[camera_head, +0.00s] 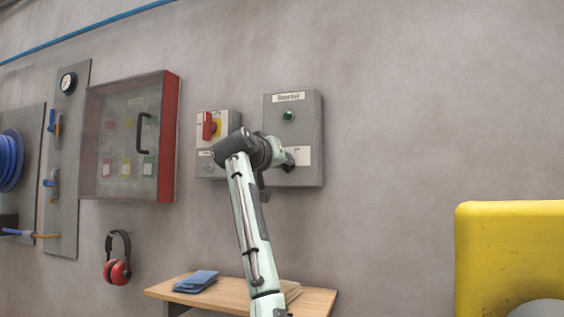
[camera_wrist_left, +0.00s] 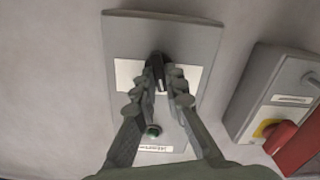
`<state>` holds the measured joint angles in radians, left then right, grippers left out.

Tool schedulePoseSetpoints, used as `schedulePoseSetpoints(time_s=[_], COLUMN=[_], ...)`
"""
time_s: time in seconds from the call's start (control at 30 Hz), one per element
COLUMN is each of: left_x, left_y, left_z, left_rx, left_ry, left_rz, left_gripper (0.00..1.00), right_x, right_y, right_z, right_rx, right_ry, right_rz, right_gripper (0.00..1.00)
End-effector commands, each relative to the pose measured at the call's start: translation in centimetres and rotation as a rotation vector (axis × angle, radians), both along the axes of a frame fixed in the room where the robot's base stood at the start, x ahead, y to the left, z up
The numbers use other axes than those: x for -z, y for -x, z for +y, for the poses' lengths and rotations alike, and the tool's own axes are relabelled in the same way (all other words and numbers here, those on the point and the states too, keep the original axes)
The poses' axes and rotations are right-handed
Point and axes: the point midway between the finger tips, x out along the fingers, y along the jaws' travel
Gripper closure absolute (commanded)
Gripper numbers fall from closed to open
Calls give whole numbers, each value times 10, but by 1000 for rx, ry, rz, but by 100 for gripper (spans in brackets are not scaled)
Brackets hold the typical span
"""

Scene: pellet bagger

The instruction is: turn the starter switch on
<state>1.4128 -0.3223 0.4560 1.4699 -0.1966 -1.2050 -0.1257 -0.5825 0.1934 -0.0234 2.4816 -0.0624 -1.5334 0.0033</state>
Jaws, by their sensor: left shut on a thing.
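The grey starter box (camera_head: 308,110) hangs on the wall near the middle of the head view, with a green lamp (camera_head: 288,116) under its label. My left gripper (camera_head: 287,160) is at the lower part of this box, and my arm covers some of it. In the left wrist view the starter box (camera_wrist_left: 190,38) appears upside down. The black starter switch (camera_wrist_left: 157,60) stands out from its white plate. My left gripper (camera_wrist_left: 160,80) is shut on the switch, one finger on each side. My right gripper is not in view.
A box with a red rotary handle on yellow (camera_head: 208,125) is just left of the starter box. A clear-fronted cabinet (camera_head: 125,140) is further left, above red ear defenders (camera_head: 117,268). A wooden table (camera_head: 318,302) stands below. A yellow body (camera_head: 510,250) is at right.

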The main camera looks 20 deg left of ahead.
Motion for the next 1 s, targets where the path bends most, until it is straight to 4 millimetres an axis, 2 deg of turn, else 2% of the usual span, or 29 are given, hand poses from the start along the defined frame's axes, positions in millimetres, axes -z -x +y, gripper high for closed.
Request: schedulePoseSetpoints(time_s=[0.17, 0.6, 1.0], left_x=[0, -2, -1], left_y=[-1, 0, 0], left_z=[1, -1, -3], left_rx=[-4, -2, -1], left_ry=[-169, -571, -797], left_rz=[-5, -18, -29], left_gripper=[100, 100, 100], right_x=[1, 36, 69], right_y=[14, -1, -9], right_z=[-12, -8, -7], right_rx=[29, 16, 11], right_ry=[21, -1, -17], right_rz=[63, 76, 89], right_gripper=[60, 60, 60])
